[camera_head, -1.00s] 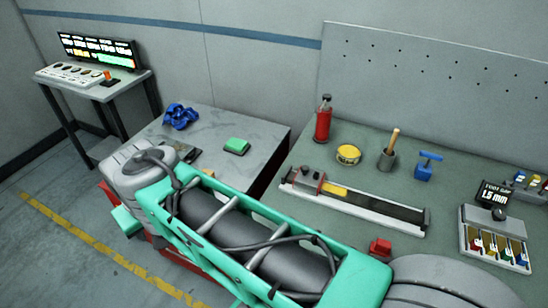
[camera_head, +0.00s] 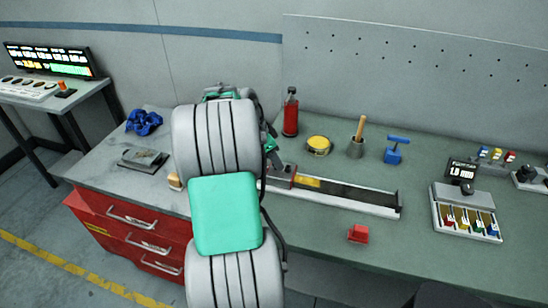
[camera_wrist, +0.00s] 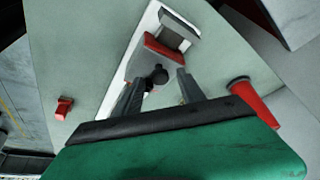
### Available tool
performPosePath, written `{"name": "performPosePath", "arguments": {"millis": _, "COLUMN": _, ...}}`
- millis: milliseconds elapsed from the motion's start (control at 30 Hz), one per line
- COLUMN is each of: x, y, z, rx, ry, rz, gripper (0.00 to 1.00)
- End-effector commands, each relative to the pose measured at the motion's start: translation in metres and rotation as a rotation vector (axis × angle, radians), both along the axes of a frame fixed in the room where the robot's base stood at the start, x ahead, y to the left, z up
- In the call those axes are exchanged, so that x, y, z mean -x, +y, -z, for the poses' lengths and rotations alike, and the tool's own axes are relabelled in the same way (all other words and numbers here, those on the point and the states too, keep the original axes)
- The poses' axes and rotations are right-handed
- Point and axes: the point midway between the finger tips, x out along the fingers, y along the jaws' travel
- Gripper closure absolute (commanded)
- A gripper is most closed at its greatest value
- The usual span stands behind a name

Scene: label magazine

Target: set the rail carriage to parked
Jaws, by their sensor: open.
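The rail (camera_head: 345,203) is a long pale track with a dark channel on the green-grey bench. The red-and-grey carriage (camera_head: 283,174) sits at its left end, beside a yellow stretch, partly hidden by my arm. In the wrist view the carriage (camera_wrist: 160,52) carries a dark round knob (camera_wrist: 158,76). My gripper (camera_wrist: 160,79) is open, its two grey fingers on either side of the knob in that view. I cannot tell whether they touch it.
A red bottle (camera_head: 291,113) stands close behind the carriage. A red block (camera_head: 358,233) is in front. A label magazine (camera_head: 465,212) is at right.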

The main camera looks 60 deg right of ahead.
Motion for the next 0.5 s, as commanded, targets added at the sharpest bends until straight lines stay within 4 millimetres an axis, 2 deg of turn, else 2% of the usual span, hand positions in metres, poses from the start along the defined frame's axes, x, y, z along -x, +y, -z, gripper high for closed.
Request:
{"name": "performPosePath", "arguments": {"millis": 267, "x": 0.0008, "y": -0.0014, "z": 0.0049, "rx": 0.0, "ry": -0.001, "rz": -0.001, "gripper": 0.53}}
{"name": "performPosePath", "arguments": {"millis": 500, "x": 0.0007, "y": -0.0013, "z": 0.0046, "rx": 0.0, "ry": -0.001, "rz": -0.003, "gripper": 0.71}}
